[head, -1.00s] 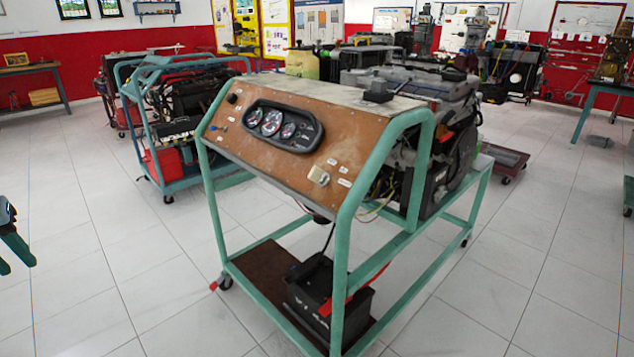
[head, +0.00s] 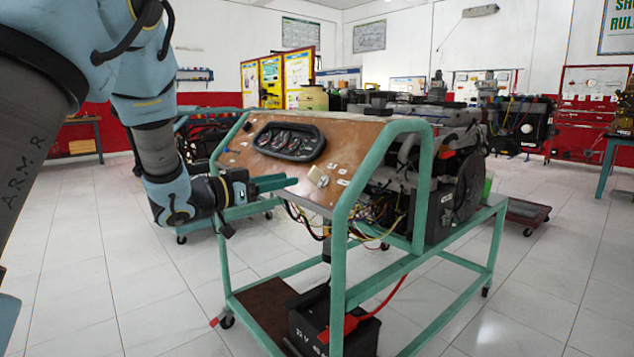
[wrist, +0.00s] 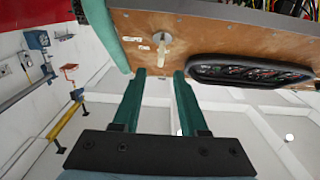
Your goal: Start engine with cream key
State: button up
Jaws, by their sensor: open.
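The cream key (head: 318,177) sits on the lower right part of the brown dash panel (head: 345,140), among small white labels. In the wrist view the cream key (wrist: 162,48) sticks out from the panel, just beyond and roughly between my fingertips. My gripper (head: 284,184) is in front of the panel, to the left of the key in the head view, with its green fingers pointing at it. In the wrist view my gripper (wrist: 160,73) is open and empty, apart from the key.
The black gauge cluster (head: 288,141) is on the panel beside the key. The green tube frame (head: 340,240) of the engine stand rises close to the key. Loose wires (head: 375,215) hang below the panel. A battery (head: 325,318) stands low on the frame. The floor at left is clear.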

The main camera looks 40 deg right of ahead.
aim_at(308, 174)
jog(key=d, duration=1)
jog(key=shift+s+p, duration=0.2)
jog(key=shift+p, duration=0.1)
jog(key=shift+c, duration=0.3)
grip_shut()
